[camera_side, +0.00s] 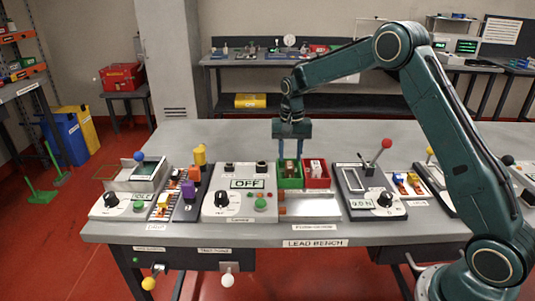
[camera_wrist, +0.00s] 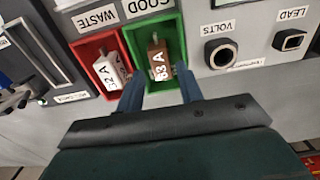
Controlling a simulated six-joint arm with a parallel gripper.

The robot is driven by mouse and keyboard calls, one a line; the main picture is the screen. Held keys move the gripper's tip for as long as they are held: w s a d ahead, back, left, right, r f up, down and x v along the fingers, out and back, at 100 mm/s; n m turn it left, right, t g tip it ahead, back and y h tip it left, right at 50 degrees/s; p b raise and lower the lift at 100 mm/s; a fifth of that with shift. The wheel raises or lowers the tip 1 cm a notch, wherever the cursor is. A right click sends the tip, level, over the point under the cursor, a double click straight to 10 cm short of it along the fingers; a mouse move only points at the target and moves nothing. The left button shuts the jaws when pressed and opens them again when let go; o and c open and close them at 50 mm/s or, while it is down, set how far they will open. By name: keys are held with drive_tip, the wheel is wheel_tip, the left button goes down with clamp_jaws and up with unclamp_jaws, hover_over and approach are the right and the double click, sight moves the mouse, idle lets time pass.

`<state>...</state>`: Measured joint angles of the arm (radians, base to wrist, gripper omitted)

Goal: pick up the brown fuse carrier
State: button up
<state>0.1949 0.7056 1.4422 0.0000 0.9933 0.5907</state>
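The brown fuse carrier (camera_wrist: 158,62), marked 63 A, stands in the green bin (camera_wrist: 170,22) labelled GOOD. It also shows in the side view (camera_side: 290,171), below my gripper (camera_side: 291,152). My gripper (camera_wrist: 159,80) is open, with its two blue fingers apart. In the wrist view the fingers lie either side of the brown carrier's near end. I cannot tell whether the fingertips reach down level with it; no contact shows.
The red bin (camera_wrist: 84,52) labelled WASTE stands beside the green bin and holds a white fuse carrier (camera_wrist: 110,72). A panel with an OFF display (camera_side: 247,184) is left of the bins. A black unit with a red-knobbed lever (camera_side: 386,144) is to the right.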

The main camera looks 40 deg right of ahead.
sight(290, 165)
drive_tip(key=shift+f, duration=0.1)
drive_tip(key=shift+w+d+f, duration=0.1)
drive_tip(key=shift+f, duration=2.4)
drive_tip(key=shift+c, duration=0.3)
clamp_jaws()
